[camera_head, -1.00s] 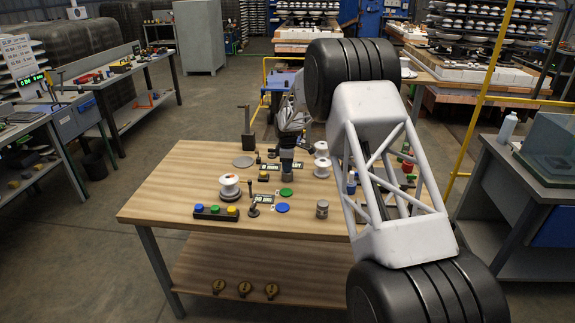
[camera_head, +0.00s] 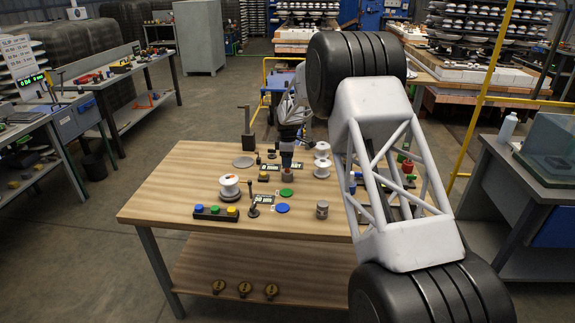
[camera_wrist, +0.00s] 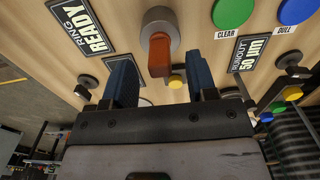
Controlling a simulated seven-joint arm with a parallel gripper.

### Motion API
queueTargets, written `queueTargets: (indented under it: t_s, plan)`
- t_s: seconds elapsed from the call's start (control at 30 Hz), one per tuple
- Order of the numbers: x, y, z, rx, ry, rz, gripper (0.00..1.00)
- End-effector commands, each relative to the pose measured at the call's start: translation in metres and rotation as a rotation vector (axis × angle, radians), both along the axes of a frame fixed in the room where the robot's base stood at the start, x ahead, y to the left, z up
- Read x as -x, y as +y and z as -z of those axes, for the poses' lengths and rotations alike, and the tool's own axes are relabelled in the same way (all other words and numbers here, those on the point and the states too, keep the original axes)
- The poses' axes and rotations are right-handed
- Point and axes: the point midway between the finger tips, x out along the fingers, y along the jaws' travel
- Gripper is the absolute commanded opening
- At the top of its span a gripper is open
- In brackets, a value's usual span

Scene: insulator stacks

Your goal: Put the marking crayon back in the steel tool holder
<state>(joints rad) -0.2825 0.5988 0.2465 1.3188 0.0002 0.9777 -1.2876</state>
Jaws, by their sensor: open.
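My gripper (camera_wrist: 162,82) is open above the wooden table (camera_head: 180,195), its two blue fingers pointing down. It also shows in the head view (camera_head: 287,163). In the wrist view an orange-red block-like piece (camera_wrist: 159,58) lies between and slightly beyond the fingers, with a gap on each side. It adjoins a round grey piece (camera_wrist: 160,20); I cannot tell whether this is the crayon. A small grey metal cup (camera_head: 322,209), which looks like the steel tool holder, stands at the front right of the table. I cannot see inside it. No crayon is clearly visible.
Near the gripper are the green disc (camera_head: 286,192), blue disc (camera_head: 283,208), yellow button (camera_wrist: 176,80) and display plates (camera_wrist: 82,25). White spools (camera_head: 229,186) and a three-button box (camera_head: 215,212) stand on the table. My arm hides part of the right side. The front-left tabletop is clear.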

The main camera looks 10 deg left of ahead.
Motion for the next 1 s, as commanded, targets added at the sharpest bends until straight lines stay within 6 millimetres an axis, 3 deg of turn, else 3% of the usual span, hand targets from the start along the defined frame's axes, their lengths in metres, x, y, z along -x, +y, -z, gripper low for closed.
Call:
queueTargets:
  t_s: [0.2,0.4,1.0]
  plan:
    - [0.000,0.000,-0.029,0.000,-0.002,0.000,0.52]
    - [0.000,0.000,-0.044,0.000,-0.001,0.000,0.52]
    - [0.000,0.000,-0.046,0.000,0.000,0.000,0.52]
